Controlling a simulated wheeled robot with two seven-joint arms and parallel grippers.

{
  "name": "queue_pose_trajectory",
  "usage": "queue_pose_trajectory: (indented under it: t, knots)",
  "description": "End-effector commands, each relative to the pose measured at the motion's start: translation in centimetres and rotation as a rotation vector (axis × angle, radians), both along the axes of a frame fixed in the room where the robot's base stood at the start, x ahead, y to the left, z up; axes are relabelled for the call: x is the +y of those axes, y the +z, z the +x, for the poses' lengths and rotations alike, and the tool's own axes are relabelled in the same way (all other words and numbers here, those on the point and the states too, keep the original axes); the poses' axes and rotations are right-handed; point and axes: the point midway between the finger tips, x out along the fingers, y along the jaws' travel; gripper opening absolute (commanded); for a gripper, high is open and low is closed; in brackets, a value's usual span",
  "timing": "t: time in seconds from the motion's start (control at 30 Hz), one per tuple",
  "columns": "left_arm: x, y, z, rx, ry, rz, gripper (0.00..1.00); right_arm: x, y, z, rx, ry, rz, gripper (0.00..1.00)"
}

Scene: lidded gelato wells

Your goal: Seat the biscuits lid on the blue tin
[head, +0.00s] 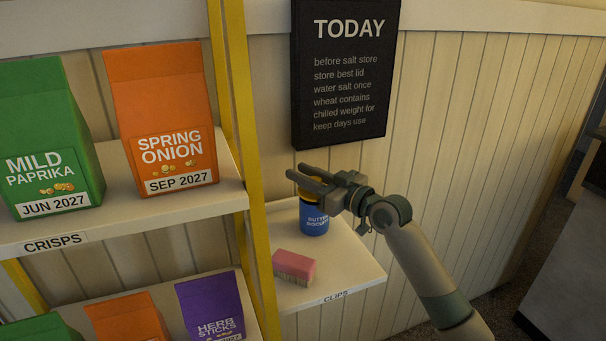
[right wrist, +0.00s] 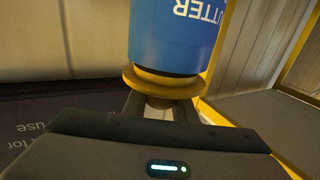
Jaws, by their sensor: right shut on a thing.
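The blue tin (head: 314,221) stands upright on the small white shelf, with a label reading "BUTTER BISCUITS". It also shows upside down in the right wrist view (right wrist: 174,36). My right gripper (head: 308,179) is at the tin's top, shut on the yellow-orange lid (right wrist: 165,82). In the head view the fingers cover most of the lid (head: 299,177). In the right wrist view the lid's wide disc is at the tin's mouth, with its knob between the fingers. I cannot tell whether the lid is fully down on the rim. My left gripper is not in view.
A pink brush (head: 294,265) lies in front of the tin on the shelf marked "CLIPS" (head: 345,272). A yellow post (head: 247,150) and shelves of crisps bags (head: 165,120) stand to the left. A black sign (head: 345,70) hangs on the wall above the tin.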

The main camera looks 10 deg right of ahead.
Motion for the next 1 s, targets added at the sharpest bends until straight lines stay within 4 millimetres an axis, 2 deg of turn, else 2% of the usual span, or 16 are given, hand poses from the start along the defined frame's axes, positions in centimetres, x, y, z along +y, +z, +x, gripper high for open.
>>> queue_pose_trajectory:
  t: [1.0]
  knots:
    - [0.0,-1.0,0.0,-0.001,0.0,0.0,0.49,0.0,-1.3,0.0,0.001,0.0,-0.001,0.0]
